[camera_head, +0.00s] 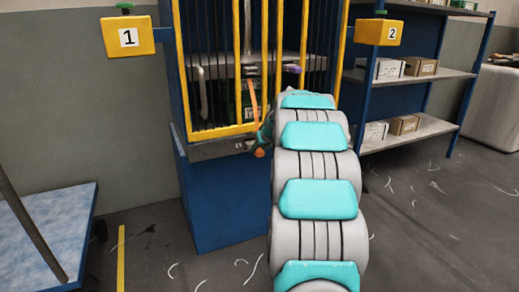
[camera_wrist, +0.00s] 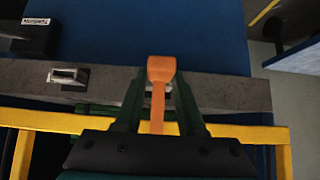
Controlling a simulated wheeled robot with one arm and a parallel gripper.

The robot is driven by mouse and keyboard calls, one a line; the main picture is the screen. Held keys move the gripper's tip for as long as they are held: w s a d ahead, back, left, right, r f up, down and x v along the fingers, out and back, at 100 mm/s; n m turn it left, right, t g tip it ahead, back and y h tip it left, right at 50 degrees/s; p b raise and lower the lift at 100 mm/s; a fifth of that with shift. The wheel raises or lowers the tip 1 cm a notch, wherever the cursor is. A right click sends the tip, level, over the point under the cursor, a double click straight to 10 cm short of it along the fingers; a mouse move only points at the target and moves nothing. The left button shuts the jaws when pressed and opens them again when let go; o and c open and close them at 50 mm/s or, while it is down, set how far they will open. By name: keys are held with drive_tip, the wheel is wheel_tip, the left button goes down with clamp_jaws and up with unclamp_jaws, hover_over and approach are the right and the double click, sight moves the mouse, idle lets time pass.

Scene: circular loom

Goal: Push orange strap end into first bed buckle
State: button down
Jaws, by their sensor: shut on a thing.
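The orange strap end (camera_wrist: 161,69) shows in the wrist view as a thick tab on a flat orange strap. My gripper (camera_wrist: 159,78) is shut on the strap, with a dark green finger on each side; the tab sticks out past the fingertips. A small metal buckle (camera_wrist: 67,76) sits on the grey bed (camera_wrist: 225,92), left of the tab and apart from it. Whether another buckle lies behind the tab I cannot tell. In the head view, the strap end (camera_head: 259,152) shows left of my arm, and the orange strap (camera_head: 254,98) also shows higher up; my arm hides most of the gripper.
The loom's yellow frame (camera_head: 219,132) and dark bars stand close around my arm. A black labelled block (camera_wrist: 27,38) lies at upper left in the wrist view. A blue cart (camera_head: 45,235) and shelves (camera_head: 425,130) stand to the sides.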

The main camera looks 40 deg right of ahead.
drive_tip(key=shift+w+d, duration=0.1)
drive_tip(key=shift+w, duration=0.15)
drive_tip(key=shift+w, duration=0.35)
drive_tip(key=shift+w+d+p, duration=0.15)
drive_tip(key=shift+w+p, duration=0.3)
drive_tip(key=shift+c, duration=2.1)
unclamp_jaws()
drive_tip(key=v, duration=0.7)
drive_tip(key=shift+s+r, duration=0.25)
drive_tip(key=shift+s, duration=0.1)
